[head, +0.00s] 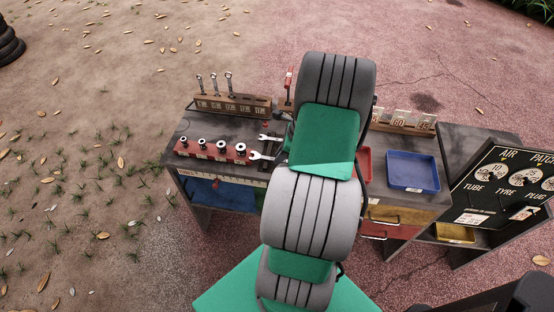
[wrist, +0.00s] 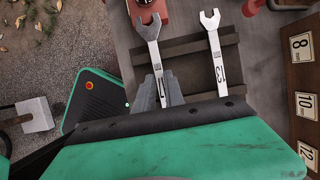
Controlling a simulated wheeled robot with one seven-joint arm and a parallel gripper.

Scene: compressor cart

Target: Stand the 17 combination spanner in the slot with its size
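Two pale combination spanners lie side by side on a dark ridged rest in the wrist view. The left spanner (wrist: 153,48) is the larger; its mark starts with a 1 and is partly hidden, so I cannot fully read it. The right spanner (wrist: 216,58) is marked 13. My gripper (wrist: 159,82) has its grey fingers on either side of the left spanner's shank; whether they press on it is unclear. In the head view my arm hides the gripper. The spanner rack (head: 232,105) stands at the back left with three spanners upright in it.
A red rail of sockets (head: 212,151) lies at the table's front left. A blue tray (head: 412,171) and a red tray (head: 364,163) lie right of my arm.

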